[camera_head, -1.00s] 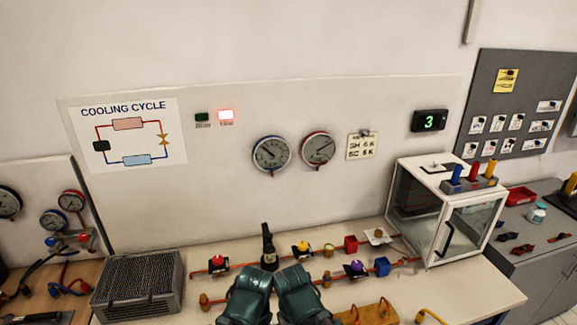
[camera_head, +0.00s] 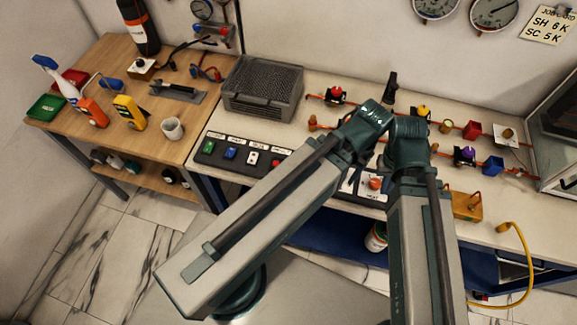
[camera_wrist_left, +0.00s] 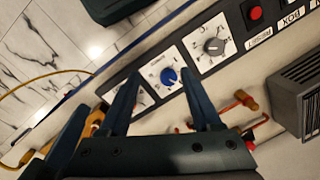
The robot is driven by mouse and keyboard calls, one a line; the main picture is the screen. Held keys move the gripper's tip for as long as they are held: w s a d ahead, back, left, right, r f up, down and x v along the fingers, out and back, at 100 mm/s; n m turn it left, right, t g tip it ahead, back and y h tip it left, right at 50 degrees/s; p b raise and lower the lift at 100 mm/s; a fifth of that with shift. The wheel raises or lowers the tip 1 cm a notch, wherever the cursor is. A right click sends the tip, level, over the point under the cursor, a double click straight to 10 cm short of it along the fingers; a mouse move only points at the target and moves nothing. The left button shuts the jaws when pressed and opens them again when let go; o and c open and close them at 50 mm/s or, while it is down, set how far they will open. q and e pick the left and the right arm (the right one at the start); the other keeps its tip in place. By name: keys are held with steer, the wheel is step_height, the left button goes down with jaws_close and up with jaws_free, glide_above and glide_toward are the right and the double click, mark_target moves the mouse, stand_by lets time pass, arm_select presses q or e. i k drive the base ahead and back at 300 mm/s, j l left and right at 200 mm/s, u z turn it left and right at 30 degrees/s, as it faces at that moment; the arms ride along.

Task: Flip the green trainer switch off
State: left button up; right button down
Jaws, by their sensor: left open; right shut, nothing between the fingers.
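The green trainer switch (camera_head: 209,146) is the leftmost switch on the black control panel (camera_head: 196,158) along the front of the bench. It is too small to tell its lever position. My left gripper (camera_wrist_left: 156,88) is open and empty above the panel's knobs, well to the right of the green switch. In the left wrist view its fingers point toward a blue knob (camera_wrist_left: 169,77). My right gripper (camera_head: 384,165) is mostly hidden between the arms in the head view; it is shut and empty. The green switch is out of the left wrist view.
Blue (camera_head: 231,153), white (camera_head: 252,158) and red (camera_head: 275,163) controls follow the green switch. A grey finned unit (camera_head: 262,88) stands behind the panel. Pipes with valves run behind my arms. A wooden table (camera_head: 120,75) with meters and a mug (camera_head: 172,129) adjoins at left.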

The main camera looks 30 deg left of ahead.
mark_target(210, 145)
steer(key=u, duration=1.75)
